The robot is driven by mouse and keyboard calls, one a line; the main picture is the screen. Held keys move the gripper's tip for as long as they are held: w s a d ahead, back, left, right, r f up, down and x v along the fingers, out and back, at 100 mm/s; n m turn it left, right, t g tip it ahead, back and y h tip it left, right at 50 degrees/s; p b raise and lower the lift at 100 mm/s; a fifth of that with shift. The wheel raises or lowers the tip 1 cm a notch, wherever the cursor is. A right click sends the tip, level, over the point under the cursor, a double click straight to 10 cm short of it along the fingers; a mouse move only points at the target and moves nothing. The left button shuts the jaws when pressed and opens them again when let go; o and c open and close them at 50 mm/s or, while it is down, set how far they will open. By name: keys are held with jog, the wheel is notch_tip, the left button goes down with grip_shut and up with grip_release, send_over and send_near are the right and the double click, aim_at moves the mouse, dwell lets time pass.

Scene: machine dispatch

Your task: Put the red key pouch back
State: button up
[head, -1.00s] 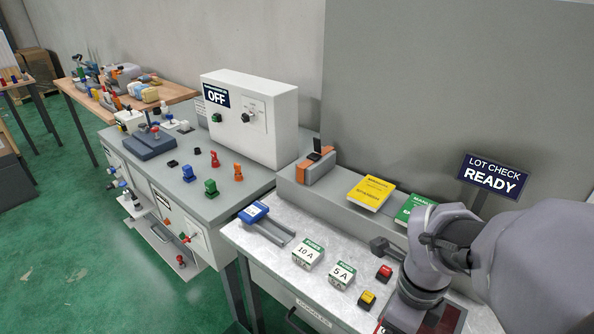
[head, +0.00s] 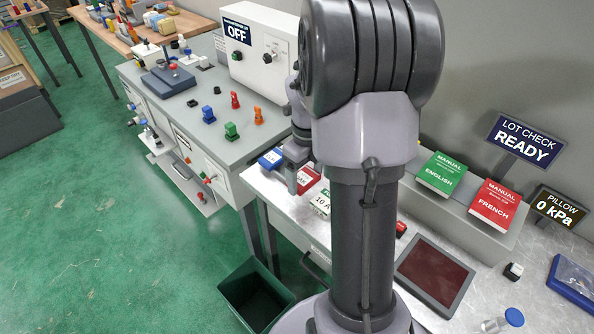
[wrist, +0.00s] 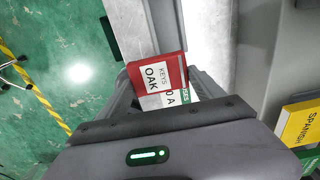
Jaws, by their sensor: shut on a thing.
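The red key pouch (wrist: 176,62), with a white label reading KEYS OAK, is between the fingers of my gripper (wrist: 158,84) in the wrist view. My gripper is shut on it. In the head view the pouch (head: 309,177) shows beside my gripper (head: 292,183), over the left end of the metal bench, just right of a blue item (head: 271,158). In the wrist view a grey rail (wrist: 160,22) runs up from the pouch. I cannot tell whether the pouch touches the bench.
A white 10 A fuse box (head: 321,203) stands close by the pouch, partly hidden by my arm. The grey machine table (head: 200,98) with coloured pegs is left. Green (head: 441,174) and red (head: 494,203) manuals lie on the back ledge. A green bin (head: 256,297) stands on the floor.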

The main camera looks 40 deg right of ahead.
aim_at(301, 173)
jog(key=w, duration=0.1)
jog(key=w+d, duration=0.1)
jog(key=w, duration=0.1)
jog(key=w+d, duration=0.1)
jog(key=shift+w+d+f, duration=0.15)
jog(key=shift+f, duration=0.05)
jog(key=f+b, duration=0.1)
jog(key=f, duration=0.1)
jog(key=f+b, duration=0.1)
jog(key=f, duration=0.1)
jog(key=shift+w+d, duration=0.1)
jog(key=shift+w, duration=0.1)
jog(key=shift+r, duration=0.25)
jog(key=shift+f+b, duration=0.35)
jog(key=shift+f, duration=0.05)
jog(key=o, duration=1.5)
